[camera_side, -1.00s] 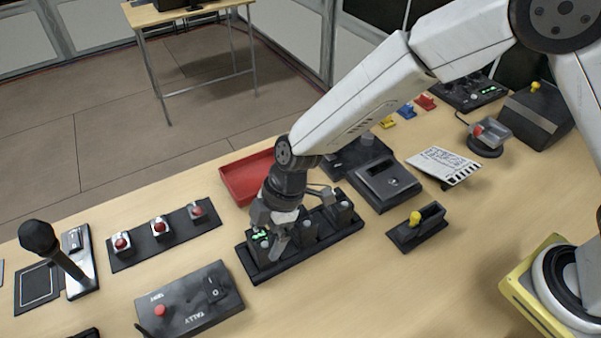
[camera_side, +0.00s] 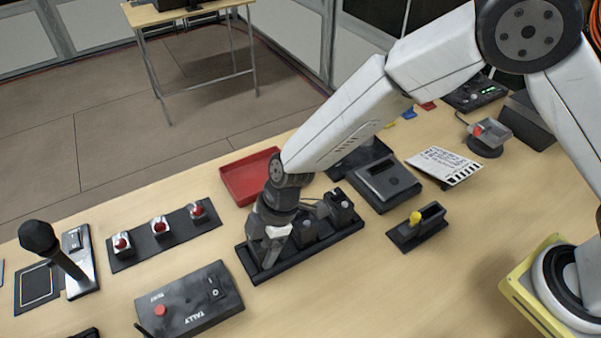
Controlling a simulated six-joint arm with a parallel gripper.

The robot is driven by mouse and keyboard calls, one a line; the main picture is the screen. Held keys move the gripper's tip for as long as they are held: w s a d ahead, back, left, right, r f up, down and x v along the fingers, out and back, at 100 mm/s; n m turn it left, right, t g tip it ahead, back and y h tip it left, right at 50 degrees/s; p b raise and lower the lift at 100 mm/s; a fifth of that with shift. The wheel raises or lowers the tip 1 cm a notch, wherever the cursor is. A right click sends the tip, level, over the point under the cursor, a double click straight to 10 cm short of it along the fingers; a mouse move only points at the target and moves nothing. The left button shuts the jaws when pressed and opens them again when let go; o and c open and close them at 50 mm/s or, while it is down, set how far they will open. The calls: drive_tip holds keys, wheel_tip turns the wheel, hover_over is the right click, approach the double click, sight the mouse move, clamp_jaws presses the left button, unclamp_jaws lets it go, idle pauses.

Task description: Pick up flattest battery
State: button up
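Dark batteries stand in a row in a long black holder (camera_side: 308,258) in the middle of the table. The right battery (camera_side: 341,207) and the middle battery (camera_side: 307,230) show in part. My gripper (camera_side: 268,258) points down at the left end of the holder, around or just over the left battery, which it mostly hides. I cannot tell whether its fingers are closed on that battery. No charge display can be read from here.
A red tray (camera_side: 246,178) lies behind the holder. A tally box (camera_side: 190,300) is in front left, and a strip with several red buttons (camera_side: 160,228) is at left.

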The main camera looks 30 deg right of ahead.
drive_tip(key=c, duration=0.9)
drive_tip(key=shift+r, duration=0.15)
drive_tip(key=shift+r, duration=0.8)
drive_tip(key=s+d+r, duration=0.8)
drive_tip(key=s+r, duration=0.3)
drive_tip(key=shift+s, duration=0.2)
drive_tip(key=shift+r, duration=0.1)
